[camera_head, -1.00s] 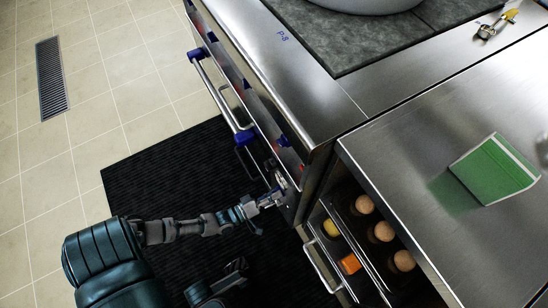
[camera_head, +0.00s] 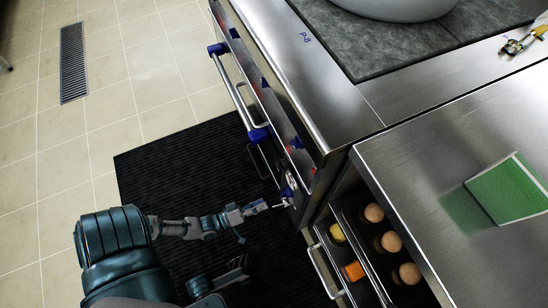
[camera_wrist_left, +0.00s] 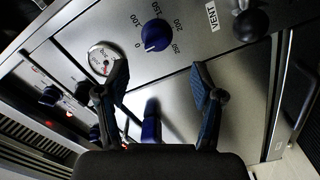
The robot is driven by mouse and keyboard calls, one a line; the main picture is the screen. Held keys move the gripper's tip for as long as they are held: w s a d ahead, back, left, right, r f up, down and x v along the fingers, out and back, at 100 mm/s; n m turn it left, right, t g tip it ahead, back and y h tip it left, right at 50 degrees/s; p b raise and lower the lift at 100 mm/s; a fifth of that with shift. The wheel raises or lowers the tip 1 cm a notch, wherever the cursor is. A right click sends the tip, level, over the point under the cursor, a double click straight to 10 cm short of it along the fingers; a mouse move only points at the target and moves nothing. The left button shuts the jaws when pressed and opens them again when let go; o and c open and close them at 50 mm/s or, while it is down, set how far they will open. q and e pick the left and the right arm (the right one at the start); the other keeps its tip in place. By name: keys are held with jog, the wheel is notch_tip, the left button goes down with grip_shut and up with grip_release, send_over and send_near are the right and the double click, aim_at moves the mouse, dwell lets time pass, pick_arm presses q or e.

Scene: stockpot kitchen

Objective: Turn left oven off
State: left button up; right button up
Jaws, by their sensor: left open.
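The steel oven front carries a row of blue knobs, one of them low on the panel (camera_head: 286,193) in the head view. My left gripper (camera_head: 265,207) is just in front of this panel, a little apart from it. A blue dial knob (camera_wrist_left: 155,35) with a temperature scale lies beyond the fingertips. A second blue knob (camera_wrist_left: 152,122) shows closer, between the fingers. A round gauge (camera_wrist_left: 102,58) is left of the dial. A dark gripper-like part (camera_head: 236,268), probably my right gripper, is low in the head view.
An oven door handle (camera_head: 230,90) with blue ends juts from the front. An open drawer (camera_head: 325,262) with round brown items sticks out at the right of the panel. A black mat (camera_head: 180,160) covers clear floor.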

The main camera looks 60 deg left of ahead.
pick_arm(q)
jog(key=s, duration=0.3)
jog(key=shift+a, duration=0.2)
dwell(0.3)
